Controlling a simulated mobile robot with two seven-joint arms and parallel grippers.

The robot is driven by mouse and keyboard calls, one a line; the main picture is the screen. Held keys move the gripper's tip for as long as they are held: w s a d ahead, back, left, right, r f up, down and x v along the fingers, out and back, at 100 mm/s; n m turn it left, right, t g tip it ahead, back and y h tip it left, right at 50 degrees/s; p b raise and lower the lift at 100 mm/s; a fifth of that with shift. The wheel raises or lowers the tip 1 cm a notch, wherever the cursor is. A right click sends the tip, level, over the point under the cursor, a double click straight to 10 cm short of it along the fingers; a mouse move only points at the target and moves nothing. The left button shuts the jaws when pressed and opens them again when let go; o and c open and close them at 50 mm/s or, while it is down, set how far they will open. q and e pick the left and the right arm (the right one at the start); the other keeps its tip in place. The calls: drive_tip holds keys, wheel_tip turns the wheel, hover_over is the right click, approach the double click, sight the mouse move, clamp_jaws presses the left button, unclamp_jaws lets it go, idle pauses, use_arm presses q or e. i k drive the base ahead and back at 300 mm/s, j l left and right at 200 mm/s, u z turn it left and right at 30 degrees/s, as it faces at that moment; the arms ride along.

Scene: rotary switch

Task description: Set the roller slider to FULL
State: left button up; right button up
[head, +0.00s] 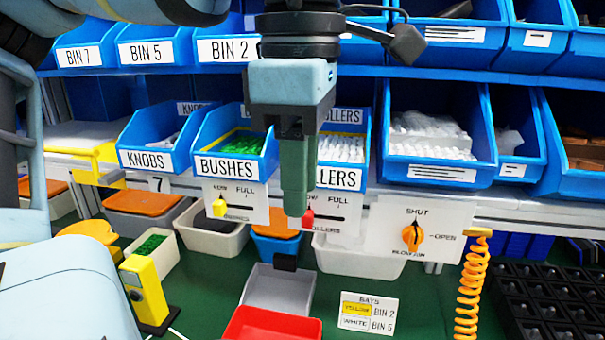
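The roller slider panel (345,207) is a white plate with LOW and FULL marks, below the ROLLERS bin. Its red slider knob (308,218) sits at the left, by the LOW end of the dark track. My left gripper (294,212) hangs pointing down with green fingers, just left of the red knob in the picture. The fingers cover part of the panel's left edge and the LOW mark. They overlap in this view, so I cannot tell whether they are open or whether they touch the knob. My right gripper is not in view.
A BUSHES slider with a yellow knob (219,207) is to the left. A rotary switch with an orange knob (412,236) is to the right, beside an orange coiled cord (472,290). A grey tray (277,289) and red tray (271,325) stand below on the green surface.

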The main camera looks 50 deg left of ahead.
sight(308, 221)
drive_tip(key=k, duration=1.5)
